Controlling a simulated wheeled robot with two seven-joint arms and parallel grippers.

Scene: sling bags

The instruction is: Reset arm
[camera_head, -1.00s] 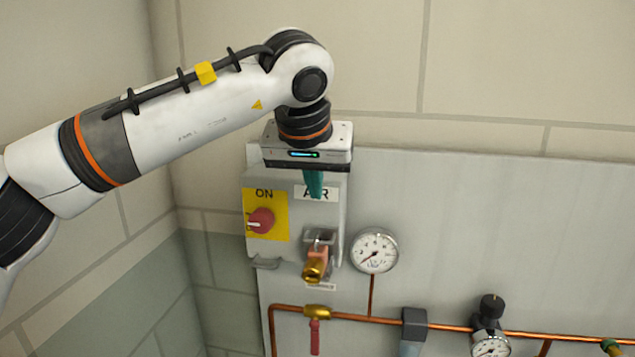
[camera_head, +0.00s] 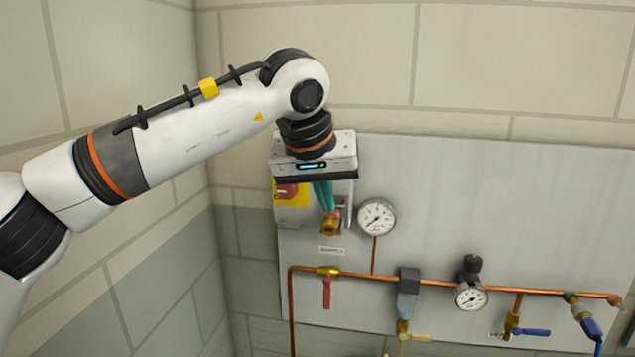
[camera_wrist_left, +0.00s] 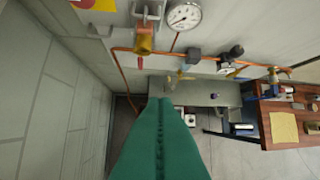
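My left arm comes in from the left in the head view. Its gripper (camera_head: 325,203) points down in front of the wall box. The two teal fingers are pressed together along a seam in the left wrist view (camera_wrist_left: 160,112), with nothing between them. The gripper body hides most of the box and its labels. A brass fitting (camera_head: 330,228) appears just below the fingertips in the head view. The left wrist view shows the fitting (camera_wrist_left: 145,45) apart from the fingers. My right gripper is not in view.
A grey wall panel (camera_head: 450,180) carries a pressure gauge (camera_head: 376,217), copper pipe (camera_head: 440,284), a red-handled valve (camera_head: 327,290) and a regulator (camera_head: 472,285). A tiled side wall stands close on the left. A wooden bench (camera_wrist_left: 280,122) shows at right in the wrist view.

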